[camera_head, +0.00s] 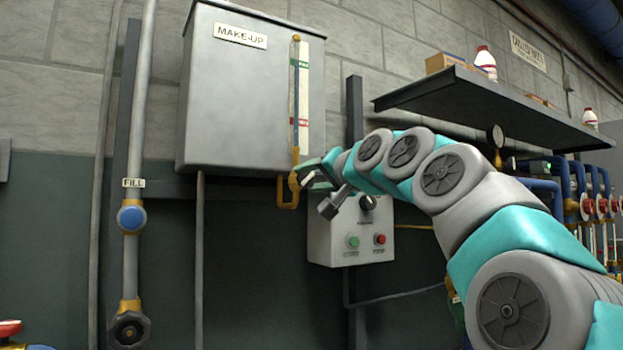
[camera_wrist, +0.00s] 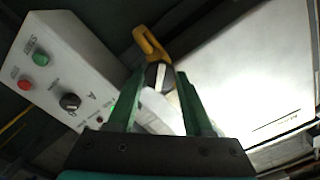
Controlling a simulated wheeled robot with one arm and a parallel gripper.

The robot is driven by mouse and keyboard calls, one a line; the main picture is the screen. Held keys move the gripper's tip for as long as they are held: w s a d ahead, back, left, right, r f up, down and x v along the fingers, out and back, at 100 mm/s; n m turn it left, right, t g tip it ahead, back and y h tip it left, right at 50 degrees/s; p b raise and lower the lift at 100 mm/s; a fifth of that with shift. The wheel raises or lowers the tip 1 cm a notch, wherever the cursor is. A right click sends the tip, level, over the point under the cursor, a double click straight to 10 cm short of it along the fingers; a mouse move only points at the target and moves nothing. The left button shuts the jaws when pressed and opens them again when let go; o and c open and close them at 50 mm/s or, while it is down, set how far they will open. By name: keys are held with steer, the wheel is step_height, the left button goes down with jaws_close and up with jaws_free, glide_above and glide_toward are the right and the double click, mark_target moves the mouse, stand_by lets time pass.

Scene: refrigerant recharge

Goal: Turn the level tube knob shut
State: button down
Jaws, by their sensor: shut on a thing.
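The level tube (camera_head: 296,95) runs upright on the right side of the grey MAKE-UP tank (camera_head: 235,100), beside a white strip with green and red marks. Brass pipework (camera_head: 287,198) is at its lower end and shows as a yellow bend (camera_wrist: 150,45) in the wrist view. The level tube knob (camera_wrist: 154,77), dark with a pale stripe, sits between my green fingertips in the wrist view. My gripper (camera_wrist: 160,76) is shut on it. In the head view my gripper (camera_head: 306,178) is at the tube's lower end and hides the knob.
A control box (camera_head: 325,242) with green and red buttons and a black dial is close below my gripper. A shelf (camera_head: 480,100) with boxes and bottles juts out at upper right. The FILL pipe (camera_head: 134,180) with a blue valve stands at left.

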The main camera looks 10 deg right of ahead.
steer(key=m, duration=0.4)
steer(key=shift+m, duration=0.3)
steer(key=m, duration=0.3)
steer(key=shift+c, duration=2.1)
jaws_free()
steer(key=v, duration=0.7)
